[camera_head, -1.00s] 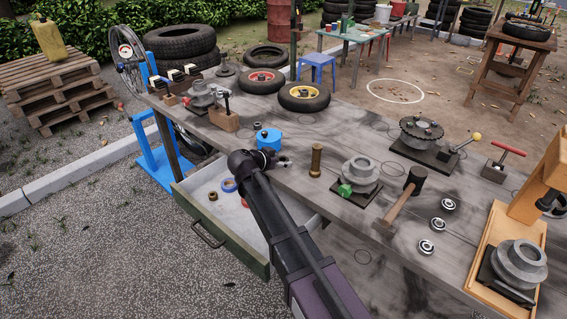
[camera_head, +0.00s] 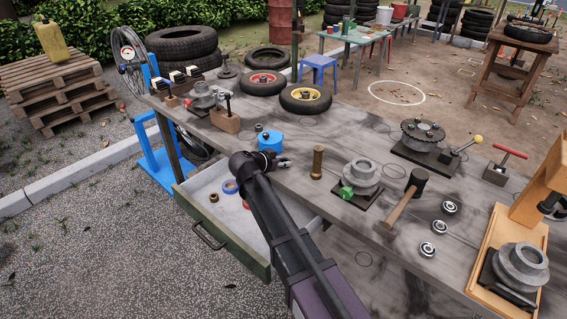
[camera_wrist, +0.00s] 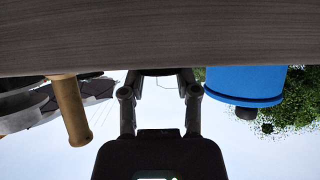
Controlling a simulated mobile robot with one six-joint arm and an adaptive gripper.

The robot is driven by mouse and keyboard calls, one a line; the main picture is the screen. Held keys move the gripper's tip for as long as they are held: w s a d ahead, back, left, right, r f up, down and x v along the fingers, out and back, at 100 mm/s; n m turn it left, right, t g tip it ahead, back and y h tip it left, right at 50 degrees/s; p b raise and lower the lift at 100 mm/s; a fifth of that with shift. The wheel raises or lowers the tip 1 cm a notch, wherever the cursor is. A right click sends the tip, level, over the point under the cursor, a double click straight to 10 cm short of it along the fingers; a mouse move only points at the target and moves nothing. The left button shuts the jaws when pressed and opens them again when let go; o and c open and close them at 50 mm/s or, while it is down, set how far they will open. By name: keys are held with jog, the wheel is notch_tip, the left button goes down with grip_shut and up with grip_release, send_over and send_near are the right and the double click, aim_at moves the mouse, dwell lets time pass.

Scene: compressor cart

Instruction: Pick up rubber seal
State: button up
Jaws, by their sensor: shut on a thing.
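My gripper (camera_head: 282,161) is low over the workbench, between the blue pot and the brass cylinder. In the wrist view, which is upside down, my two fingers (camera_wrist: 161,78) are shut on a dark thing, the rubber seal (camera_wrist: 158,72), at the bench top. Only a thin dark strip of the seal shows between the fingertips. In the head view the seal is too small and too covered by the gripper to make out clearly.
The blue pot (camera_head: 270,141) stands close on one side and the brass cylinder (camera_head: 317,162) on the other. A grey flanged part (camera_head: 361,174) and a mallet (camera_head: 406,197) lie farther right. An open drawer (camera_head: 233,254) juts out below my arm.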

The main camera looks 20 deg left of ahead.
jog(key=shift+r, duration=0.15)
notch_tip(320, 180, up, 2)
jog(key=shift+r+p, duration=0.1)
jog(key=shift+p, duration=1)
jog(key=shift+r+p, duration=0.8)
jog(key=shift+p, duration=0.05)
jog(key=s+d, duration=0.3)
jog(key=s, duration=1.2)
jog(key=shift+s+d+r+p, duration=0.15)
jog(key=shift+s+r+p, duration=0.2)
jog(key=shift+r+p, duration=0.1)
